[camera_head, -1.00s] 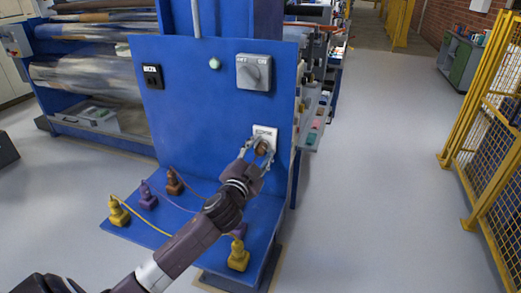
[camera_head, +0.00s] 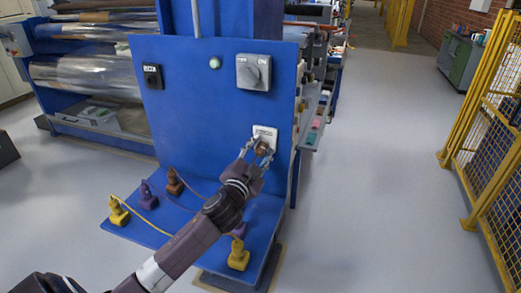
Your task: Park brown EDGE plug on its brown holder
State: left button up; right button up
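The brown EDGE plug (camera_head: 262,148) is at the white EDGE socket (camera_head: 265,133) on the blue upright panel, low on its right side. My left gripper (camera_head: 261,151) is at the socket with a finger on either side of the plug. The fingers look close to it, but I cannot tell whether they press on it. A brown piece (camera_head: 174,183) stands at the back left of the blue shelf, with a cord running right from it. No separate brown holder is clearly visible; my arm hides part of the shelf. My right gripper is not in view.
Yellow pieces stand at the shelf's left (camera_head: 118,213) and front right (camera_head: 238,256), joined by a yellow cord. The panel carries a rotary switch (camera_head: 254,72) and a black socket (camera_head: 152,77).

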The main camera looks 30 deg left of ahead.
pick_arm(q)
jog(key=o, duration=0.5)
jog(key=shift+c, duration=0.2)
jog(key=v, duration=1.2)
jog(key=shift+f, duration=0.1)
